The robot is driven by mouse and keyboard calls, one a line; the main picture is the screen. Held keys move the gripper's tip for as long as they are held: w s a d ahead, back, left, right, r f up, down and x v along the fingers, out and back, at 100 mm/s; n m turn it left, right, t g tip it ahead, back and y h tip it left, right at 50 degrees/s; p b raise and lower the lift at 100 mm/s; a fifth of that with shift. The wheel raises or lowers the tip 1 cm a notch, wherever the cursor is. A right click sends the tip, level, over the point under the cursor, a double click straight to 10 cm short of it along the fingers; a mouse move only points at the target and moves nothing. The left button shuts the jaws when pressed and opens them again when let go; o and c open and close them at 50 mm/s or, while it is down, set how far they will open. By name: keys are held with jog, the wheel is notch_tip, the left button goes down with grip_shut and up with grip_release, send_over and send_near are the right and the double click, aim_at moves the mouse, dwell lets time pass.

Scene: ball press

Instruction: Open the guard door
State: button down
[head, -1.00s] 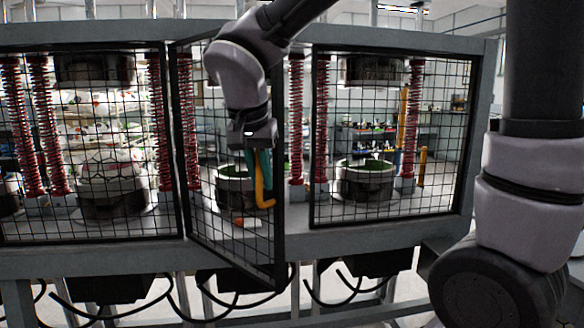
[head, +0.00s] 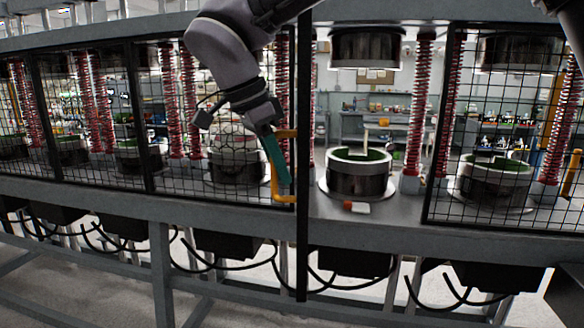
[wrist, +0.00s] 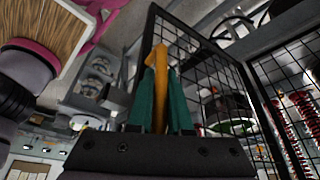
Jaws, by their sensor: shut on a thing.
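The guard door (head: 303,230) is a black mesh panel that stands swung out from the press frame. In the head view its frame shows as a dark upright bar, and the bay to its right is uncovered. Its mesh also shows in the wrist view (wrist: 152,32), beside my fingers. The orange handle (head: 285,133) is on the door. My gripper (head: 277,160) has green fingers, and they are shut on this handle. In the wrist view the handle (wrist: 160,75) stands between the two fingers (wrist: 160,105). Part of the handle is hidden by the fingers.
A round press pot (head: 358,185) with a green inside stands in the uncovered bay. Mesh panels (head: 500,130) cover the bays on either side. Black hoses (head: 350,282) hang below the bench.

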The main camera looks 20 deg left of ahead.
jog(key=shift+s+f, duration=0.15)
jog(key=shift+s, duration=0.1)
jog(key=c, duration=0.8)
grip_release()
jog(key=shift+c, duration=0.2)
jog(key=shift+w, duration=0.1)
jog(key=v, duration=1.1)
